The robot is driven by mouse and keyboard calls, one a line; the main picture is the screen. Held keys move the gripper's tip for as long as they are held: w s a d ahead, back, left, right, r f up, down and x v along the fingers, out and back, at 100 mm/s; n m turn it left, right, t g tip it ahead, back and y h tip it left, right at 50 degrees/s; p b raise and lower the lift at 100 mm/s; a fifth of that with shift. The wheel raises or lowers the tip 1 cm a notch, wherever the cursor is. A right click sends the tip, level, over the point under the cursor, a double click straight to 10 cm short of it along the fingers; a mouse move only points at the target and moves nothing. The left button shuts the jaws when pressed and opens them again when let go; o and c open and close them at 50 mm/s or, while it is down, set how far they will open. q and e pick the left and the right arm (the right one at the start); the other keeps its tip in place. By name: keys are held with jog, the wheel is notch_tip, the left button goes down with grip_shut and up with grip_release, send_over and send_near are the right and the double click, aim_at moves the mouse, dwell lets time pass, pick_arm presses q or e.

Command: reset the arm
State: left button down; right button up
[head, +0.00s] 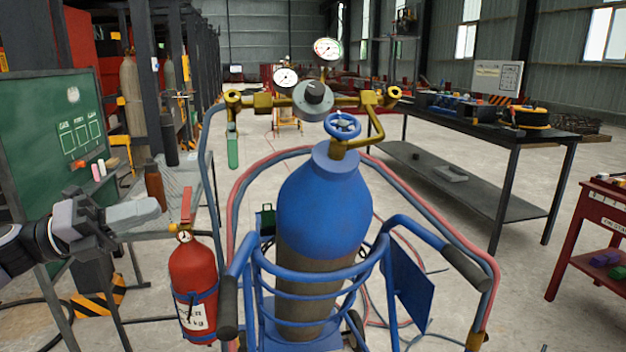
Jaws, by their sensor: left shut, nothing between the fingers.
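My left gripper (136,212) comes in from the left side, its fingers together and empty. It hangs in the air to the left of the gas cart, above and left of a red fire extinguisher (193,285), apart from both. The cart carries a blue gas cylinder (325,205) with a blue valve wheel (342,125), a brass regulator (313,98) and two round gauges. My right gripper is not in view.
The cart's blue handles (425,238) and red and grey hoses (262,165) surround the cylinder. A green chalkboard (55,130) stands at the left. A dark workbench (490,130) and a red cart (590,215) stand at the right. Open concrete floor lies between.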

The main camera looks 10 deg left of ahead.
pick_arm(q)
jog(key=w+d+f+n+t+y, duration=0.3)
jog(key=d+f+n+t+y, duration=0.2)
jog(key=f+n+t, duration=0.5)
jog(key=s+d+f+n+g+y, duration=0.1)
jog(key=s+f+n+g+y, duration=0.25)
jog(key=f+n+y, duration=0.9)
jog(key=s+d+f+n+g, duration=0.1)
jog(key=s+f+n+g, duration=0.3)
jog(key=s, duration=0.5)
jog(key=s+d+f+n+g, duration=0.1)
jog(key=s+f+n+g, duration=0.3)
jog(key=s, duration=0.5)
jog(key=s+d+f+n+g, duration=0.2)
jog(key=s+f+n+g, duration=0.2)
jog(key=s, duration=0.5)
jog(key=w+d+t+h+p, duration=0.2)
jog(key=w+t+p, duration=0.4)
jog(key=p, duration=0.4)
jog(key=shift+w+d+r, duration=0.25)
jog(key=shift+d, duration=0.05)
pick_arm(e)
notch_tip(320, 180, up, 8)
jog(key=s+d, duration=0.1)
